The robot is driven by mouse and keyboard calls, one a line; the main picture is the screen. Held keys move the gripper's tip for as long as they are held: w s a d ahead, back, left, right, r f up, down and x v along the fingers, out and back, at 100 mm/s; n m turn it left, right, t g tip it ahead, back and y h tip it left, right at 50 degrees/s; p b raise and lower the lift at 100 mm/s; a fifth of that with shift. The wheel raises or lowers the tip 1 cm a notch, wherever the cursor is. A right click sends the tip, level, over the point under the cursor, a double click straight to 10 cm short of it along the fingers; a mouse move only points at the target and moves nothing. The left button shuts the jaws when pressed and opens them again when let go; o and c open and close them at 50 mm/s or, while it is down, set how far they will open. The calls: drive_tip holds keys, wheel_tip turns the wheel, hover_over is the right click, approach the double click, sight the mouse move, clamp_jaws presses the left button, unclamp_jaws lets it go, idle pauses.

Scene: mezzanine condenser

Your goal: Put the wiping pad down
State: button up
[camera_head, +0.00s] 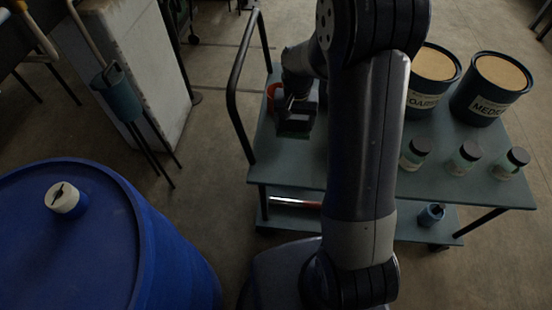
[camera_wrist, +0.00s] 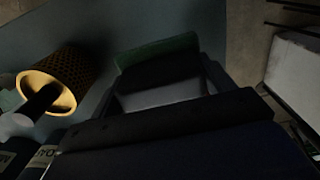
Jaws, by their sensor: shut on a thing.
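The wiping pad (camera_head: 292,134) shows as a thin dark green edge under my gripper (camera_head: 294,116) in the head view. It also shows in the wrist view as a green strip (camera_wrist: 157,50) at the far end of my fingers (camera_wrist: 160,82). My gripper is shut on the pad. It is over the left part of the top shelf of a teal trolley (camera_head: 285,172). Most of the pad is hidden by the gripper and shadow. I cannot tell whether its underside touches the shelf.
A perforated yellowish cylinder (camera_wrist: 68,75) stands beside the gripper. Behind my arm are two labelled tubs (camera_head: 488,90) and several dark-lidded jars (camera_head: 464,160). The trolley's handle rail (camera_head: 238,90) rises at left. A blue drum (camera_head: 120,240) stands lower left. The front-left shelf is bare.

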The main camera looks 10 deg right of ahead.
drive_tip(key=shift+a+f, duration=0.25)
drive_tip(key=shift+a, duration=0.1)
drive_tip(key=shift+a+f, duration=0.2)
wheel_tip(320, 180, down, 9)
drive_tip(key=shift+f+b, duration=0.2)
drive_tip(key=shift+b, duration=0.45)
drive_tip(key=shift+f, duration=0.25)
drive_tip(key=o, duration=0.9)
drive_tip(key=shift+r, duration=0.2)
